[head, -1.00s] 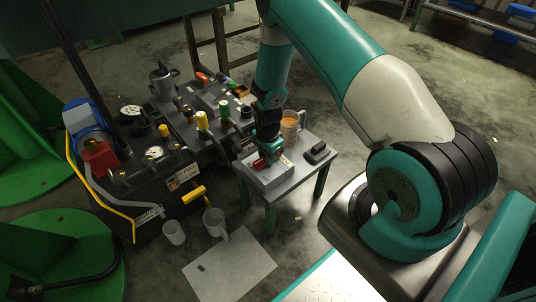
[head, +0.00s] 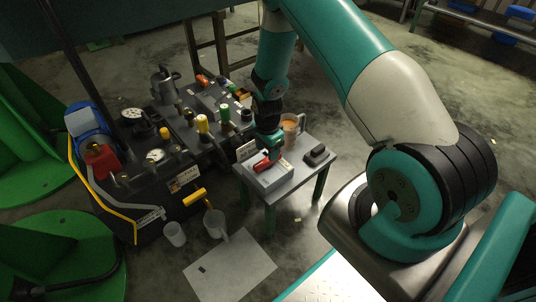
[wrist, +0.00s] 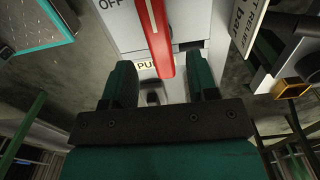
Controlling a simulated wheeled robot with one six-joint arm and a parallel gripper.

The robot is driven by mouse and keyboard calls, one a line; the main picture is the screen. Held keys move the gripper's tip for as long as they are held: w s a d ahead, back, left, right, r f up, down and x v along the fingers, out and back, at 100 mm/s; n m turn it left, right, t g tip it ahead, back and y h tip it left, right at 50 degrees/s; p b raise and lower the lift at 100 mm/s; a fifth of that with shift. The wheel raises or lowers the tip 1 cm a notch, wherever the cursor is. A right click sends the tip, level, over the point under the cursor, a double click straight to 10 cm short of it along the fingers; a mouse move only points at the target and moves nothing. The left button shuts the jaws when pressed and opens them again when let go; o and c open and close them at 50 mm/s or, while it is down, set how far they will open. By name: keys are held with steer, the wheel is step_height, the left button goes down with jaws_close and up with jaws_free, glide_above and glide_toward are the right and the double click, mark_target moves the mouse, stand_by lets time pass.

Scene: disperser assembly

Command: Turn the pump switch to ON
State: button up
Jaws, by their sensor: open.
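The pump switch box (head: 272,181) is a pale grey box on a small grey table, with a red lever (head: 262,167) on top. In the wrist view the red lever (wrist: 158,40) runs down from the top edge, with "OFF" lettering to its left and a partly covered "PU" label below it. My gripper (head: 268,152) is just above the box, close to the lever. In the wrist view my gripper (wrist: 162,85) is open, its two teal fingers apart, with the lever's lower end in line with the gap. Contact with the lever cannot be told. The "ON" marking is not visible.
On the same table (head: 310,178) are an orange-filled mug (head: 290,128) behind and a small black object (head: 317,154) at right. A dark machine with gauges, valves and handles stands to the left.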

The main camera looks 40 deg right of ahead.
step_height(320, 180, up, 13)
steer(key=p, duration=0.3)
stand_by(0.4)
steer(key=s+a+r+n+y, duration=0.1)
steer(key=s+a+r+n, duration=0.1)
steer(key=a+r+n, duration=0.5)
steer(key=s+a+r+n+y, duration=0.1)
steer(key=s+a+r+n, duration=0.2)
steer(key=a+r, duration=0.45)
steer(key=s+a+r+n+y+p, duration=0.1)
steer(key=s+a+r+n, duration=0.3)
steer(key=s+r+n, duration=0.4)
steer(key=s+a+r+n+y+p, duration=0.1)
steer(key=s+a+r+n, duration=0.45)
steer(key=s, duration=0.55)
step_height(320, 180, up, 26)
steer(key=d+n+p, duration=0.1)
steer(key=p, duration=2.3)
steer(key=shift+w+d+f, duration=0.25)
steer(key=shift+w+d, duration=0.1)
steer(key=shift+w, duration=0.05)
